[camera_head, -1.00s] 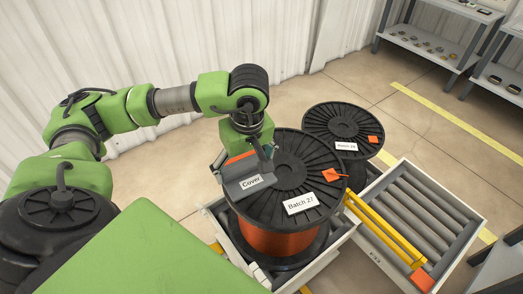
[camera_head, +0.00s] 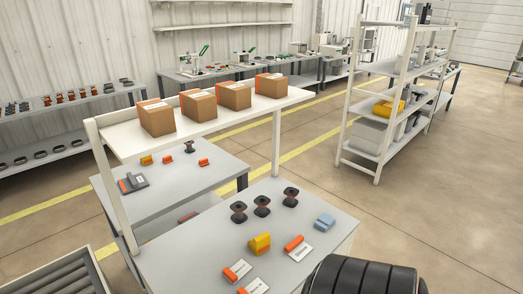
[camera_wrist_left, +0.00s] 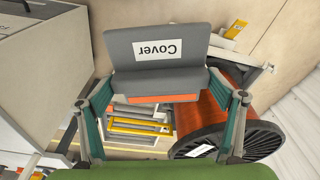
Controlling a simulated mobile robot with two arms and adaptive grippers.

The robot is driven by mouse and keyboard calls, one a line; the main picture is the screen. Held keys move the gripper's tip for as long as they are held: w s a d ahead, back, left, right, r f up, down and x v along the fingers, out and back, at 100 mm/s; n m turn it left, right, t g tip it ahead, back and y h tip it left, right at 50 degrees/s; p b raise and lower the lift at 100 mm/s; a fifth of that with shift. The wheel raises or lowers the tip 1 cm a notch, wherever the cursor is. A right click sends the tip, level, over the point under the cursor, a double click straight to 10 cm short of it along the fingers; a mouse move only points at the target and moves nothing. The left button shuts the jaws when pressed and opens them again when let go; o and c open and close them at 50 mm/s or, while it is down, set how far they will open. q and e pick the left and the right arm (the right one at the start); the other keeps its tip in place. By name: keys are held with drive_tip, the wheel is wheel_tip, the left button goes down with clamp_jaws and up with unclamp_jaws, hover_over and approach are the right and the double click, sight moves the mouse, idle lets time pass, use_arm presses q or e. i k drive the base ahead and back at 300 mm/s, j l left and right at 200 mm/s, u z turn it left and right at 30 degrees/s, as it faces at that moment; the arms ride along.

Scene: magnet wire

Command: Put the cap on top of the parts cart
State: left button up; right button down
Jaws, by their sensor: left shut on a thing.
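In the left wrist view, my left gripper (camera_wrist_left: 170,98) is shut on a grey block-like cover (camera_wrist_left: 157,62), one finger at each side. The cover has a white label reading "Cover", upside down here, and an orange strip along its lower edge. The head view shows neither gripper. Nothing in view is labelled as the parts cart. A grey two-level unit (camera_head: 205,262) with a white upper shelf (camera_head: 120,135) stands in front in the head view. Small black spools (camera_head: 262,205), a yellow part (camera_head: 260,243), orange parts with labels and a blue part (camera_head: 324,222) lie on its lower top.
Several cardboard boxes (camera_head: 157,118) stand on the white shelf. A roller conveyor (camera_head: 60,278) is at lower left. A white shelving rack (camera_head: 375,110) stands at right, with open floor (camera_head: 440,200) beside it. A large copper-wire spool (camera_wrist_left: 205,125) lies beyond the held cover.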

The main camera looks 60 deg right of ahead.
sight(282, 228)
drive_tip(key=k+l+z, duration=0.1)
drive_tip(key=l, duration=0.55)
drive_tip(key=k+l+z, duration=0.1)
drive_tip(key=l, duration=0.55)
drive_tip(key=k+l+z, duration=0.1)
drive_tip(key=l, duration=0.55)
drive_tip(key=k+l+z, duration=0.1)
drive_tip(key=l, duration=0.55)
drive_tip(key=k, duration=0.05)
